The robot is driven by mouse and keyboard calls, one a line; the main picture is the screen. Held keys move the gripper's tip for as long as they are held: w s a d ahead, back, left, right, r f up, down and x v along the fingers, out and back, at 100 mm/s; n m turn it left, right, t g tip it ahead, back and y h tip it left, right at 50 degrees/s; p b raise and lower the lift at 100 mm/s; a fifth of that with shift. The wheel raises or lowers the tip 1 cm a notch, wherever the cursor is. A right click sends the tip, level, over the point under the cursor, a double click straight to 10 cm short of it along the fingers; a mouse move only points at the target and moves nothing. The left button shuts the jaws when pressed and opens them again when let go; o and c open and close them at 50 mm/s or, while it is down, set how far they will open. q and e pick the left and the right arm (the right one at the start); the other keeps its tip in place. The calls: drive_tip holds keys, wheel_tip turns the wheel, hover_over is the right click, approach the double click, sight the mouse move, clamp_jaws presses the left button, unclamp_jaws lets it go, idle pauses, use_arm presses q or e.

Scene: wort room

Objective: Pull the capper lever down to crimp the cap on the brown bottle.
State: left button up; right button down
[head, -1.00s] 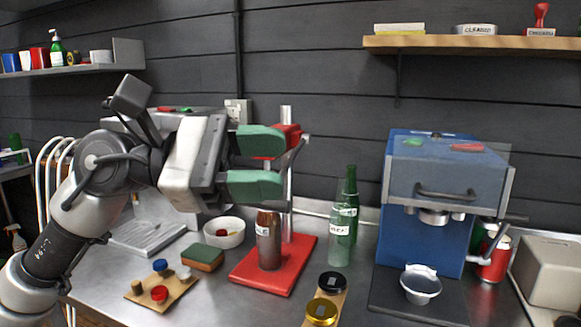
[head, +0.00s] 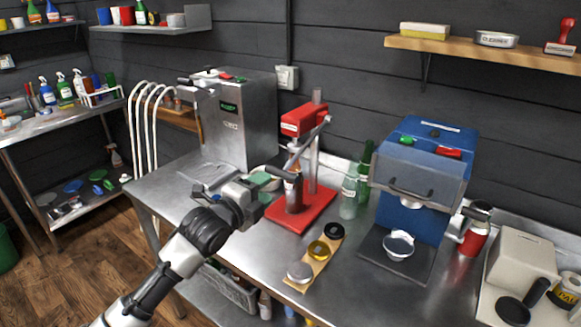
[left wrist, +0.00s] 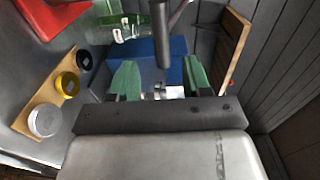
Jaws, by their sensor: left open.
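The capper has a red base (head: 312,208), a steel column and a red head (head: 300,121). Its grey lever (head: 309,142) slants down to the left from a pivot beside the head. The brown bottle (head: 294,200) stands upright on the base, its upper part partly hidden. My left gripper (head: 266,187) is open just left of the bottle, with green fingertips. In the left wrist view its fingertips (left wrist: 160,80) are apart, and a dark grey rod (left wrist: 160,35), perhaps the lever's handle, shows beyond the gap. I cannot tell whether they touch. My right gripper is not in view.
A green bottle (head: 365,160) and a clear bottle (head: 349,195) stand right of the capper. A wooden strip with lidded jars (head: 318,250) lies in front. A blue machine (head: 420,165) stands at right and a steel machine (head: 245,120) behind left.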

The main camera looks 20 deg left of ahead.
sight(281, 177)
use_arm(q)
drive_tip(key=p+x, duration=0.2)
drive_tip(key=x, duration=0.7)
drive_tip(key=shift+w+d, duration=0.2)
drive_tip(key=shift+w, duration=0.05)
drive_tip(key=shift+f, duration=0.15)
clamp_jaws()
